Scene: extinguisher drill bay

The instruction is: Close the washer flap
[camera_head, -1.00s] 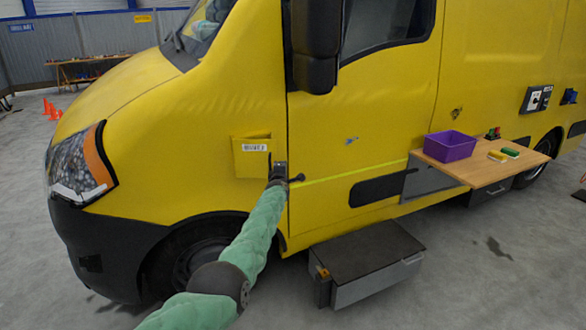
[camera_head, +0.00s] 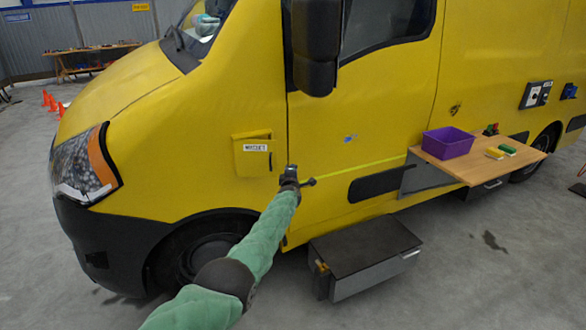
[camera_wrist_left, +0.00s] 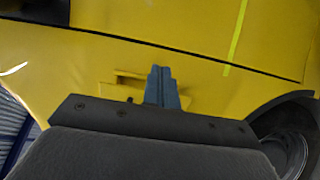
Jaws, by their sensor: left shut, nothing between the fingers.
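The yellow washer flap (camera_head: 250,161), with a white label, is on the van's front side, ahead of the door seam. Its edges stand out from the body panel, and a gap shows along its top, so it looks partly open; how far I cannot tell. My left gripper (camera_head: 291,171) is shut and empty, to the right of the flap and a little below its label, apart from it in the picture. In the left wrist view, my shut fingers (camera_wrist_left: 162,86) cover part of the flap area, where yellow edges and a recess show. My right gripper is not in view.
The yellow van (camera_head: 350,120) fills most of the view. A black mirror (camera_head: 316,45) hangs above right of my gripper. A grey step box (camera_head: 362,255) stands below the door. A wooden shelf (camera_head: 480,165) with a purple bin (camera_head: 447,143) juts out at right.

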